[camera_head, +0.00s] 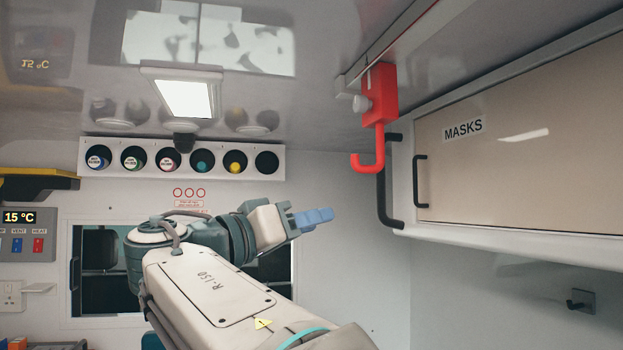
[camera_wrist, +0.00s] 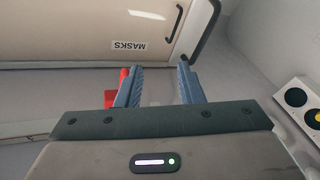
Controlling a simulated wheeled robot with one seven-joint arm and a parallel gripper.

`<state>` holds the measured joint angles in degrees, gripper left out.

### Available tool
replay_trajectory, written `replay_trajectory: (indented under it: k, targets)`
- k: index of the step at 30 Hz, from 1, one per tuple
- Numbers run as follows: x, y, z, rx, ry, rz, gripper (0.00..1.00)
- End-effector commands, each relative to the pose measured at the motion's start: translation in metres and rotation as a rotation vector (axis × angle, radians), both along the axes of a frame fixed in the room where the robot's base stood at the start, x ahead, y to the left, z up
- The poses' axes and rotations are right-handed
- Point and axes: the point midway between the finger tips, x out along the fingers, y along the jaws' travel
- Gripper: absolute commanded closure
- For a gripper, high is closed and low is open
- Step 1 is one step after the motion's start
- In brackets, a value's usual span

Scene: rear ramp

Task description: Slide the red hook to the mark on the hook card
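The red hook (camera_head: 379,97) hangs from a ceiling rail (camera_head: 386,42) at the upper right of the head view, near the rail's far end. It has a block-shaped body, a pale knob on its left side and a J-shaped lower end. My gripper (camera_head: 318,217) is below and left of the hook, apart from it in that view. In the wrist view my gripper (camera_wrist: 160,78) has its two blue fingers spread with nothing between them. Part of the red hook (camera_wrist: 109,98) shows beside the left finger, which partly hides it. I cannot make out the hook card or its mark.
A cabinet labelled MASKS (camera_head: 520,135) fills the right side, with a black grab handle (camera_head: 386,190) close to the hook. A rack of round holders (camera_head: 182,159) is on the back wall. A ceiling lamp (camera_head: 187,97) is left of the rail. A small wall hook (camera_head: 580,301) is lower right.

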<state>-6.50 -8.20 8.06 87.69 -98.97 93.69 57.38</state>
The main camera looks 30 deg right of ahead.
Motion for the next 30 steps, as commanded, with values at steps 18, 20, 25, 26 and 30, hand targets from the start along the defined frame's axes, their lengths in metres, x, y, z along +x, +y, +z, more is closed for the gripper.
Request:
replay_trajectory:
  k: [18,20,25,26,30]
  targets:
    - [-0.027,-0.009,0.097,-0.209,-0.376,-0.099,0.66]
    - [-0.028,-0.022,0.103,-0.208,-0.376,-0.098,0.66]
    - [-0.030,-0.056,0.117,-0.208,-0.375,-0.099,0.66]
    - [-0.029,-0.061,0.119,-0.208,-0.375,-0.097,0.66]
    - [-0.029,-0.083,0.126,-0.206,-0.374,-0.097,0.66]
